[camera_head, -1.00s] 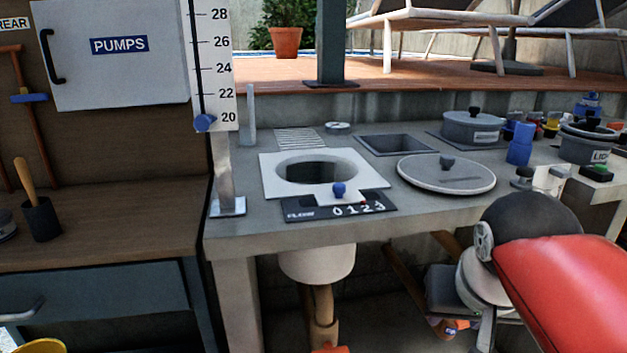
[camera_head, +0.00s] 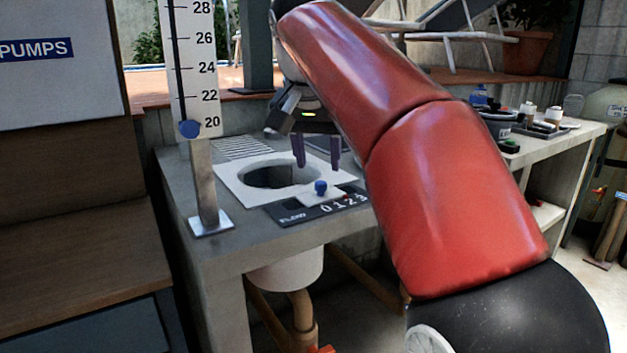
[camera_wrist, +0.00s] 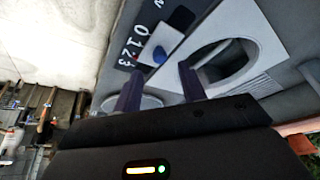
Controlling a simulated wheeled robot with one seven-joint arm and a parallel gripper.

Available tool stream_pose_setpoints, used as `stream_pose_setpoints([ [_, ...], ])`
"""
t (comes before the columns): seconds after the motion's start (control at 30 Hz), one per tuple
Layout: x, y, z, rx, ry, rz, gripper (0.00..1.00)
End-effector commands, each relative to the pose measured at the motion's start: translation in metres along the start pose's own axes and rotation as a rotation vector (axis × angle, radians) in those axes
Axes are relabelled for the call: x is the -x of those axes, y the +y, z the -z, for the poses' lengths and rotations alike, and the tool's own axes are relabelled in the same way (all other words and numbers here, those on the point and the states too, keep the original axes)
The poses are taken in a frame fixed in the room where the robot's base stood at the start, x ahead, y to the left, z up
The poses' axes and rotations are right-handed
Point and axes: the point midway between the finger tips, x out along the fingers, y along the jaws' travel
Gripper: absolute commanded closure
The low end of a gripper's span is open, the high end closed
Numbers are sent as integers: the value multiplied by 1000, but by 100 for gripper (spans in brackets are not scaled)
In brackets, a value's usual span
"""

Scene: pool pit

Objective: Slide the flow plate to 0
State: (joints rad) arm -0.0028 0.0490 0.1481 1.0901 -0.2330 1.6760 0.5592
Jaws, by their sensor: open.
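The flow plate (camera_head: 308,199) is a small white slider with an upright blue knob (camera_head: 320,187). It lies on a dark strip (camera_head: 290,213) marked FLOW and 0 1 2 3, at the front of a white square frame around a round opening (camera_head: 275,173). Its right end reaches about the 2; the exact mark is too small to read. My gripper (camera_head: 318,167) is open and empty, fingers pointing down, above and apart from the knob. In the wrist view the knob (camera_wrist: 159,55) shows just beyond and between the fingertips (camera_wrist: 160,74).
An upright depth scale (camera_head: 190,80) with a blue marker stands on a metal post (camera_head: 205,185) left of the opening. The PUMPS cabinet (camera_head: 55,60) is further left. Pots and jars (camera_head: 520,120) stand on the counter to the right. My arm hides the middle of the counter.

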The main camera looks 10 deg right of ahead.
Motion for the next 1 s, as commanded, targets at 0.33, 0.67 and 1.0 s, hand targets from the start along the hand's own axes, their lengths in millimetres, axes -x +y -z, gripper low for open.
stream_pose_setpoints([
  [0.33,-45,0,-1,1,0,-1,59],
  [0.67,-47,0,0,1,1,1,62],
  [1.0,-47,0,0,1,1,1,100],
])
